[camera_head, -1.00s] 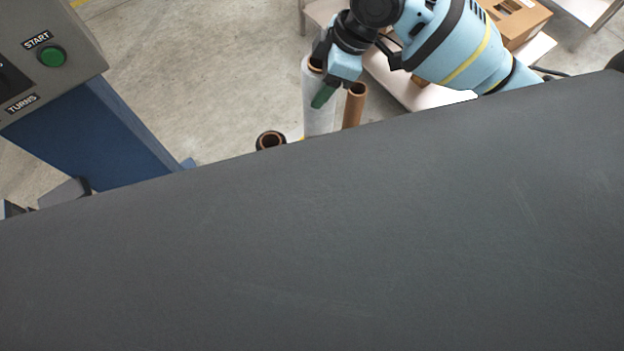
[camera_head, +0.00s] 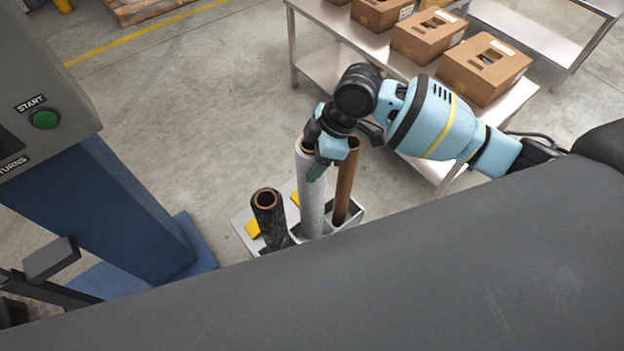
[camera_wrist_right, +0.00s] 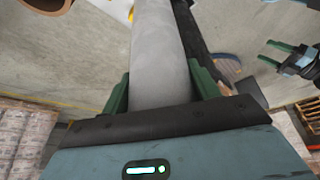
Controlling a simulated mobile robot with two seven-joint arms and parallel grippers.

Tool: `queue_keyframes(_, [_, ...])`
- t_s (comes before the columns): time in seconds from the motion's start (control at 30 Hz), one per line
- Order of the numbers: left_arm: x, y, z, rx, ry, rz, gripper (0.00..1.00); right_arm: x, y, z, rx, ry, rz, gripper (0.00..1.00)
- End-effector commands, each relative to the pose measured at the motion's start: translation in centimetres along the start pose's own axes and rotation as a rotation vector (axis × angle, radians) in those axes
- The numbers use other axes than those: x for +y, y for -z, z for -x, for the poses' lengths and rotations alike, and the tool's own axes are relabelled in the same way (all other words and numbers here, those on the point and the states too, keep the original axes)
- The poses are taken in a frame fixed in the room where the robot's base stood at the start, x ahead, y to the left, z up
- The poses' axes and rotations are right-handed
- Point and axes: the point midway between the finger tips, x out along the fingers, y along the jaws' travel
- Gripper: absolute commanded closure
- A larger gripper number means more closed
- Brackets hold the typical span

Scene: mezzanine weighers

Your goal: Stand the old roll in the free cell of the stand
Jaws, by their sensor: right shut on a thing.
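My right gripper (camera_head: 318,160) is shut on the upper end of a pale grey roll (camera_head: 311,200), which is upright. The right wrist view shows this grey roll (camera_wrist_right: 158,50) between the green fingers. The roll's lower end is at the light grey stand (camera_head: 243,216); I cannot tell whether it rests in a cell. A black roll (camera_head: 270,222) leans at the stand's left side. A thin brown tube (camera_head: 345,185) stands in a right cell. My left gripper (camera_wrist_right: 272,54) shows only in the right wrist view, with its green fingers apart and empty.
A blue-based machine (camera_head: 105,205) with a green START button is on the left. A metal table (camera_head: 335,28) with several cardboard boxes (camera_head: 484,72) stands behind my right arm. A dark grey surface (camera_head: 400,285) fills the front. Open floor lies behind the stand.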

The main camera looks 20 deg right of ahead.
Motion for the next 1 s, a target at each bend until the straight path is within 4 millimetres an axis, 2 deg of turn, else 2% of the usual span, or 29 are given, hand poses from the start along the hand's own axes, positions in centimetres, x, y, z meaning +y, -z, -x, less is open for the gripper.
queue_keyframes(0.1, [0.1, -0.4, -0.1, -0.006, -0.001, 0.002, 0.41, 0.0, -0.6, -1.9, 0.004, 0.0, -0.001, 0.96])
queue_keyframes(0.2, [0.1, -0.5, -0.1, -0.009, -0.001, 0.005, 0.41, 0.0, -1.1, -2.9, 0.005, -0.001, 0.001, 0.96])
queue_keyframes(0.63, [0.2, -0.4, -0.2, -0.007, -0.001, 0.009, 0.41, 0.1, -1.5, -4.1, 0.005, -0.003, 0.001, 0.96])
queue_keyframes(0.9, [0.3, -1.1, -0.4, -0.018, -0.002, 0.01, 0.41, 0.0, -2.9, -7.3, 0.004, -0.001, -0.002, 0.96])
queue_keyframes(1.0, [0.3, -1.1, -0.4, -0.019, -0.002, 0.01, 0.41, 0.1, -3.1, -7.8, 0.006, -0.003, 0.001, 0.96])
